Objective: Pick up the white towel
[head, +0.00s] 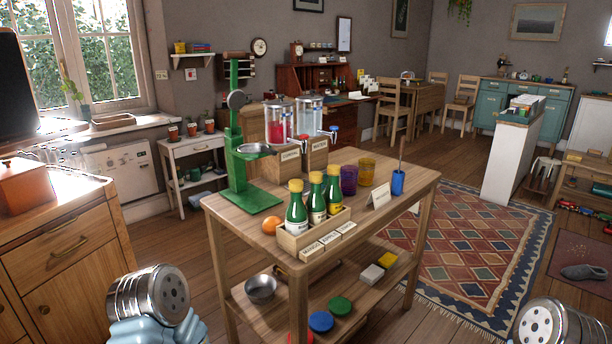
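No object in the head view is clearly a white towel. A small white block-shaped item (371,274) lies on the lower shelf of the wooden table, beside a yellow one (387,260). It could be a folded cloth or a sponge; I cannot tell which. Parts of my two arms show at the bottom left and bottom right edges, apart from the table. No fingers of either gripper are in view.
The wooden table (341,216) carries a green press (243,165), drink dispensers (279,124), green bottles (315,197) and cups. Its lower shelf also holds a metal bowl (261,288) and coloured discs. A wooden cabinet (62,252) stands left. A patterned rug (455,250) lies right.

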